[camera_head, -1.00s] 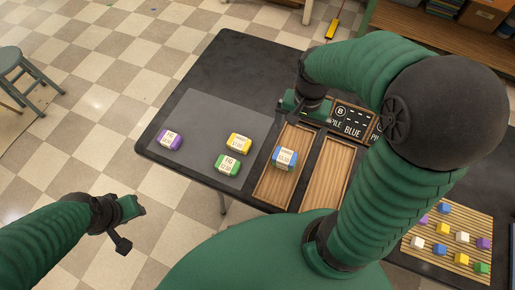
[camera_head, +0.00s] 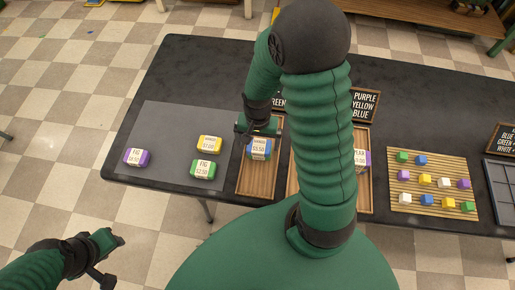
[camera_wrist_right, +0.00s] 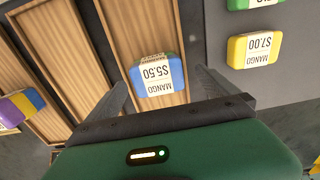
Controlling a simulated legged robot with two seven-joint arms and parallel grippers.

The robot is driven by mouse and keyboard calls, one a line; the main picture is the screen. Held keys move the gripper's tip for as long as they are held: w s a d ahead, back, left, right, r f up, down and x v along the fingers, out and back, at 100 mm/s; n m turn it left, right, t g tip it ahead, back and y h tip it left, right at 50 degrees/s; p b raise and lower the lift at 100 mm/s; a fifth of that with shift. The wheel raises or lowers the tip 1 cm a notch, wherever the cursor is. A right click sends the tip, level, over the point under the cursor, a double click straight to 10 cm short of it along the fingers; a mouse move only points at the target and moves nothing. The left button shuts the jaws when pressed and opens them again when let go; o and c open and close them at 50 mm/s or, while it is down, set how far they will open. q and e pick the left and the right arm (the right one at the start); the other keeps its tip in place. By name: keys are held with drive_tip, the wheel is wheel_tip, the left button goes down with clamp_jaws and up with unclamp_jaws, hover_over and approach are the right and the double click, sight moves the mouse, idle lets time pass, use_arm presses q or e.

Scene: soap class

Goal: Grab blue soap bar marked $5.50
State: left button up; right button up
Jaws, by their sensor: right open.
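The blue soap bar (camera_head: 260,148) with a white label lies in the left wooden tray (camera_head: 257,184). In the right wrist view the blue soap bar (camera_wrist_right: 155,74) shows its label, which reads MANGO $5.50. My right gripper (camera_head: 258,128) is open just above and behind it. In the wrist view the fingers (camera_wrist_right: 160,92) stand on either side of the bar, apart from it. My left gripper (camera_head: 112,256) hangs at the lower left, off the table; its jaw state is unclear.
Purple (camera_head: 136,157), yellow (camera_head: 209,144) and green (camera_head: 203,169) soaps lie on a grey mat (camera_head: 160,120) to the left. Another soap (camera_head: 363,158) sits in the right tray. Colored cubes stand on a slatted board (camera_head: 440,213). My right arm hides part of the trays.

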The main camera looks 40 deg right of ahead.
drive_tip(key=shift+f, duration=0.7)
drive_tip(key=shift+w+d+f, duration=0.15)
drive_tip(key=shift+d, duration=0.15)
drive_tip(key=shift+d+f, duration=0.1)
drive_tip(key=shift+d, duration=0.25)
drive_tip(key=shift+c, duration=1.6)
drive_tip(key=shift+a, duration=0.4)
drive_tip(key=c, duration=1)
drive_tip(key=shift+c, duration=1)
drive_tip(key=shift+d, duration=0.2)
drive_tip(key=shift+c, duration=0.2)
